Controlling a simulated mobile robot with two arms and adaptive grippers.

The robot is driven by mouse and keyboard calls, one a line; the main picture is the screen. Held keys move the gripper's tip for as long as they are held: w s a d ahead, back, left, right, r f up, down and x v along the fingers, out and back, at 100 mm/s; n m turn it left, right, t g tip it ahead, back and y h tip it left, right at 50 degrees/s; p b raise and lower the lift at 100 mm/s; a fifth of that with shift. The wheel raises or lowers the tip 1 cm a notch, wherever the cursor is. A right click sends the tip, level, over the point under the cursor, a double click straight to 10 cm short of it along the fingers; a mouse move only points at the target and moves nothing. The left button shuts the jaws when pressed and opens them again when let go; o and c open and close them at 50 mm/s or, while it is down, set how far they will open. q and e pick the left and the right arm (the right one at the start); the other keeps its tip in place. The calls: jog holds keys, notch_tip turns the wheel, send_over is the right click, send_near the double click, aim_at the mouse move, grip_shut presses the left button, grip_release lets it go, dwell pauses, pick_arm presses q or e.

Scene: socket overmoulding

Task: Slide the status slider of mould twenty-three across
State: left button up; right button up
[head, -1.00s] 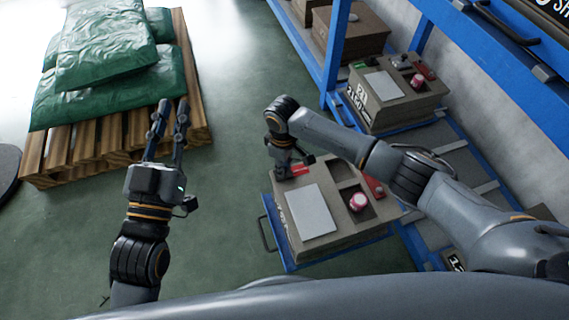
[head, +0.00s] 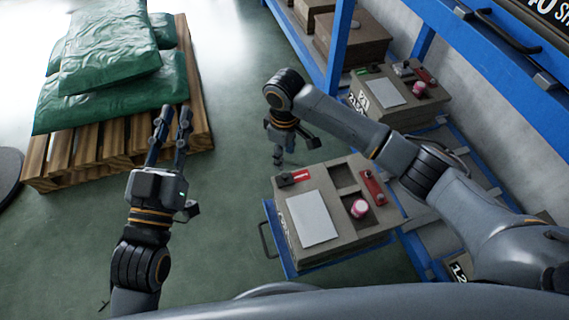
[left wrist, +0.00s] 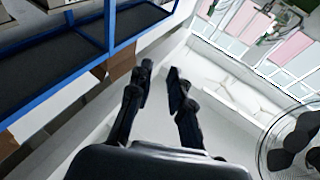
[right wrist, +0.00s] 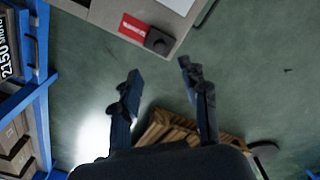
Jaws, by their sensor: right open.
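A grey-brown mould (head: 345,240) lies on a pulled-out blue shelf tray (head: 285,262) in the head view. Its side number is too foreshortened to read. At its far left corner is a slider with a dark knob (head: 284,180) at the left end and a red field (head: 301,175) uncovered to the right. The knob (right wrist: 158,41) and red field (right wrist: 133,28) also show in the right wrist view. My right gripper (head: 277,157) is open and empty, just beyond that corner and apart from the slider. My left gripper (head: 171,112) is open and empty over the floor at left.
A similar mould (head: 400,98) marked 21 sits on the blue rack (head: 338,50) behind. The near mould's top has a pale plate (head: 313,218), a red-and-white knob (head: 359,208) and a red part (head: 373,186). A wooden pallet (head: 110,140) carries green sacks (head: 105,95). Floor between is clear.

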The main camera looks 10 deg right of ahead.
jog(key=shift+r, duration=1.5)
jog(key=shift+s, duration=0.1)
